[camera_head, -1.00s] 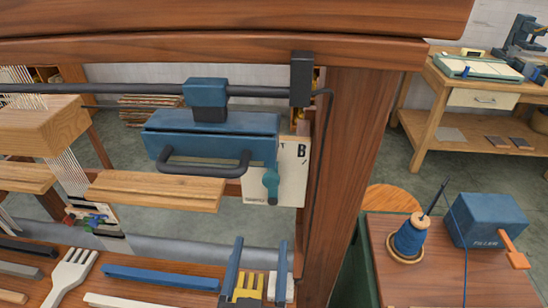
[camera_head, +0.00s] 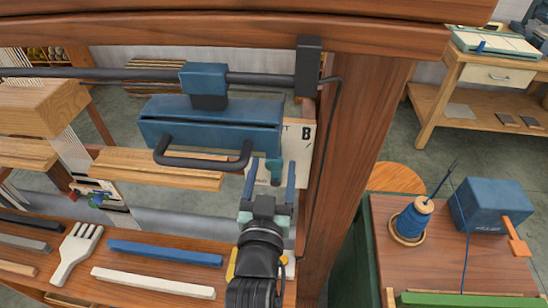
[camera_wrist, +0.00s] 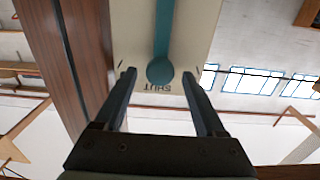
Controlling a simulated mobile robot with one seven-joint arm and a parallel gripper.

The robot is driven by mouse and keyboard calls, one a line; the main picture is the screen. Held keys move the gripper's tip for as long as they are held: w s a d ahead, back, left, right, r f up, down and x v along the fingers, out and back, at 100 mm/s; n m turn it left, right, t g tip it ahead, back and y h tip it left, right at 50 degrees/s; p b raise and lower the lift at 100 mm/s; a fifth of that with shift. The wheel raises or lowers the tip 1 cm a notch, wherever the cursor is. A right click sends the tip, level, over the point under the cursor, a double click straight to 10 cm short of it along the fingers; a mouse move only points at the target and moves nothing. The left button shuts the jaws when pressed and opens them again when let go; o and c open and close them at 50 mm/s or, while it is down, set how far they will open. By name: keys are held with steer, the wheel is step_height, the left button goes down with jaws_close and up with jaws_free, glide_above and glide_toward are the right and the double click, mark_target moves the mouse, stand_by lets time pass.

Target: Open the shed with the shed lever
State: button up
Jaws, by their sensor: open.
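The shed lever (camera_head: 274,166) is a teal bar with a round knob, hanging down in front of a cream plate (camera_head: 303,150) on the loom's right post. In the wrist view the lever's knob (camera_wrist: 160,71) lies by the word SHUT, upside down there. My gripper (camera_head: 271,180) is open, pointing up at the plate, with one blue finger on each side of the knob in the picture. In the wrist view my gripper (camera_wrist: 160,82) shows the knob between the fingertips, with a gap on both sides. No contact is visible.
A blue box with a black handle (camera_head: 205,160) hangs just left of the lever. The thick wooden post (camera_head: 355,150) stands close on the right. Below lie a white fork-like comb (camera_head: 75,255), a blue bar (camera_head: 165,253) and a white bar (camera_head: 150,283).

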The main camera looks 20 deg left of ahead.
steer(key=shift+x, duration=1.3)
jaws_close()
stand_by(0.5)
